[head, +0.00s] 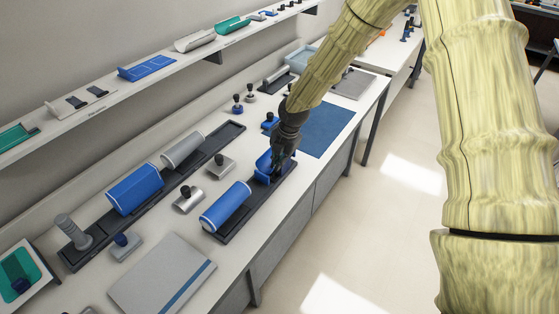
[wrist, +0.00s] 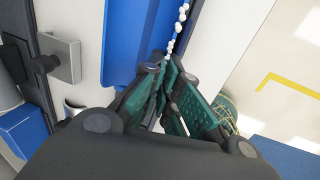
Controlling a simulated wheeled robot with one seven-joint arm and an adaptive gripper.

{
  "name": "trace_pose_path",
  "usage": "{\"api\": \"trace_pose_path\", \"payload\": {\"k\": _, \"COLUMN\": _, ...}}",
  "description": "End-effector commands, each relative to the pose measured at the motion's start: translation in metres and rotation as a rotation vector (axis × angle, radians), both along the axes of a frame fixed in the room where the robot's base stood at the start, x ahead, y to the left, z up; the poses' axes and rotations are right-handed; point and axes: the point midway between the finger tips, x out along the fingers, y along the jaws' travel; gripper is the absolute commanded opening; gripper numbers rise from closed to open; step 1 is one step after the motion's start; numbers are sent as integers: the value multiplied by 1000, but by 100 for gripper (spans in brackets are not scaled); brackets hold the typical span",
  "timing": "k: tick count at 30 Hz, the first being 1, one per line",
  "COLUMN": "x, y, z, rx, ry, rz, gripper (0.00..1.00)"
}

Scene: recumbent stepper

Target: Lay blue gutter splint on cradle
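My gripper (head: 283,163) points down over the far end of the long dark base at the table's front edge. A blue trough-shaped piece, which looks like the gutter splint (head: 263,164), is right beside its fingers. In the wrist view the blue gutter (wrist: 143,35) runs up from the fingertips (wrist: 172,78). The teal finger pads are close together, and whether they pinch its edge is unclear. A blue rounded piece (head: 225,206) lies at the near end of the same dark base (head: 236,226). I cannot tell which part is the cradle.
A second dark base (head: 76,256) behind holds a blue rounded piece (head: 135,188), a grey one (head: 182,150) and a grey post (head: 73,232). Metal blocks with black knobs (head: 188,199) stand between. A grey folder (head: 162,280) and blue mat (head: 327,130) lie flat.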

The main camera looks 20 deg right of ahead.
Motion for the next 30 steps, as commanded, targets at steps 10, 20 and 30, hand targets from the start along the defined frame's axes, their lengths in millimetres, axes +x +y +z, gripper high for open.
{"api": "trace_pose_path", "payload": {"k": 10, "x": 0, "y": 0, "z": -1, "rx": 0, "ry": 0, "rz": 0, "gripper": 17}}
{"api": "trace_pose_path", "payload": {"k": 20, "x": 0, "y": 0, "z": -2, "rx": -1, "ry": 1, "rz": 0, "gripper": 30}}
{"api": "trace_pose_path", "payload": {"k": 30, "x": 0, "y": 0, "z": -1, "rx": -1, "ry": 1, "rz": 0, "gripper": 46}}
